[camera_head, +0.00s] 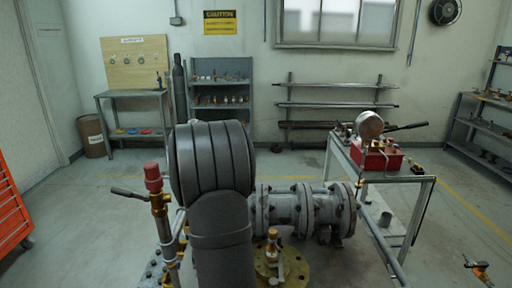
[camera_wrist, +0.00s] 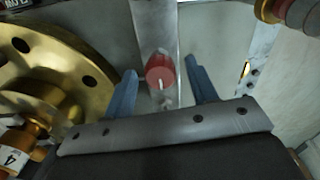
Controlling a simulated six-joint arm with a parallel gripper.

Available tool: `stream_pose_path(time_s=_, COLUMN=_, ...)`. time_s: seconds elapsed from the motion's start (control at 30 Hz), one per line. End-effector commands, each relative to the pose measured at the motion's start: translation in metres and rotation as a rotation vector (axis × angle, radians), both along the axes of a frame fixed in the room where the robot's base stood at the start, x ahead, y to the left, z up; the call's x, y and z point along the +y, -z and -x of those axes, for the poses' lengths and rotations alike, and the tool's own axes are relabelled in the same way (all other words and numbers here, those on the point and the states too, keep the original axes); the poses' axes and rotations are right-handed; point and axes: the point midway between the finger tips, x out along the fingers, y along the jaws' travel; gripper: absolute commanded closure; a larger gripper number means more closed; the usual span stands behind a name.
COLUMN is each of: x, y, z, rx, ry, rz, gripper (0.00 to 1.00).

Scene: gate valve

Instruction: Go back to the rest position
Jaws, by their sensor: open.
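My gripper (camera_wrist: 160,66) is open in the wrist view, with two blue fingers spread apart. A red round part with a pale pin (camera_wrist: 160,72) shows between the fingers; the fingers do not visibly touch it, and I cannot tell how far beyond them it is. A large brass flange (camera_wrist: 88,48) with bolt holes lies left of the fingers. In the head view, my grey arm stands in the centre and hides my gripper. Behind it, a grey flanged pipe assembly (camera_head: 300,208) runs to the right. A brass flange (camera_head: 288,268) with a fitting sits in front.
A red-topped brass fitting with a lever (camera_head: 153,178) stands left of my arm. At right, a metal bench (camera_head: 405,179) carries a red box (camera_head: 378,160) and a gauge (camera_head: 369,125). An orange cabinet (camera_head: 12,210) is at far left. Open floor (camera_head: 90,215) lies between.

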Motion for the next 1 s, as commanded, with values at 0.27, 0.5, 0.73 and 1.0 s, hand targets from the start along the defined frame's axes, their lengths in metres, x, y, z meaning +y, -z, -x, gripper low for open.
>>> stream_pose_path(time_s=0.27, x=0.000, y=-0.002, z=0.000, rx=-0.001, ry=0.000, rz=0.000, gripper=0.48)
stream_pose_path(time_s=0.5, x=0.000, y=-0.027, z=-0.001, rx=-0.005, ry=0.002, rz=-0.002, gripper=0.48)
stream_pose_path(time_s=0.73, x=0.000, y=-0.073, z=-0.002, rx=-0.006, ry=0.002, rz=-0.002, gripper=0.48)
stream_pose_path(time_s=1.0, x=0.000, y=-0.127, z=-0.001, rx=-0.006, ry=0.002, rz=-0.002, gripper=0.48)
